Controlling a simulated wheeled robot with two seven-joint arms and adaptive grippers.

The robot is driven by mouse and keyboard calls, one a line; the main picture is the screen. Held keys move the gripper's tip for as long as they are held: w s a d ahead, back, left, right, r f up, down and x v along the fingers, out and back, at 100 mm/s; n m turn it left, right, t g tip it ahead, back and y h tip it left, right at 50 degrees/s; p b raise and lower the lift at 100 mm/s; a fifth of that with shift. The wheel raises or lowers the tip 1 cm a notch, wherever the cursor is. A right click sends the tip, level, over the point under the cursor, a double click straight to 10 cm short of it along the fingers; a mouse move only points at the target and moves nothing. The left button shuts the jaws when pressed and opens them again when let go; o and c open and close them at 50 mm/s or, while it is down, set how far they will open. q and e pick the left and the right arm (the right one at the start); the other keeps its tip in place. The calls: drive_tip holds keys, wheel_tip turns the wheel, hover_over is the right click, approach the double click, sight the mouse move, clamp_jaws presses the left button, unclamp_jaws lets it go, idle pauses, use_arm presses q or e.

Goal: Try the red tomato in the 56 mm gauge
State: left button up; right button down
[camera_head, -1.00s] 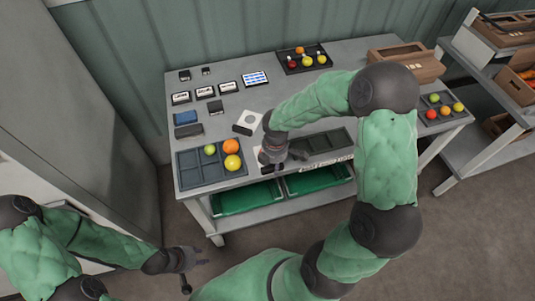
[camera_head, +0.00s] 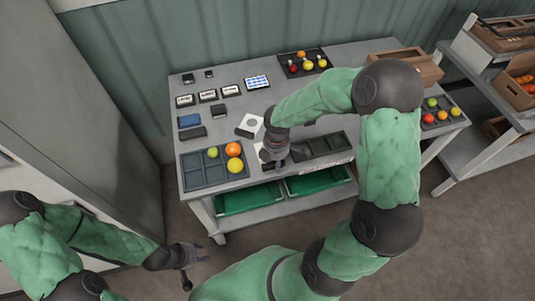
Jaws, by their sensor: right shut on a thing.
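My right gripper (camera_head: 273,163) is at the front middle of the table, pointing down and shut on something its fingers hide. I cannot tell whether that is the red tomato. A white plate with a round grey mark or hole (camera_head: 250,122) lies just behind it; another white piece (camera_head: 263,155) is partly covered by the gripper. I cannot read which is the 56 mm gauge. Red tomatoes show in the black back tray (camera_head: 293,69) and the right-hand tray (camera_head: 428,118). My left gripper (camera_head: 203,254) is low in front of the table, apart from everything, and looks open and empty.
A grey divided tray (camera_head: 200,177) at front left holds green, orange and yellow fruit. A dark compartment tray (camera_head: 320,146) lies right of my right gripper. Small labelled blocks (camera_head: 208,96) stand at back left. A brown crate (camera_head: 408,62) is at back right.

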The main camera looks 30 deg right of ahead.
drive_tip(key=shift+r+p, duration=1.65)
drive_tip(key=shift+r, duration=0.35)
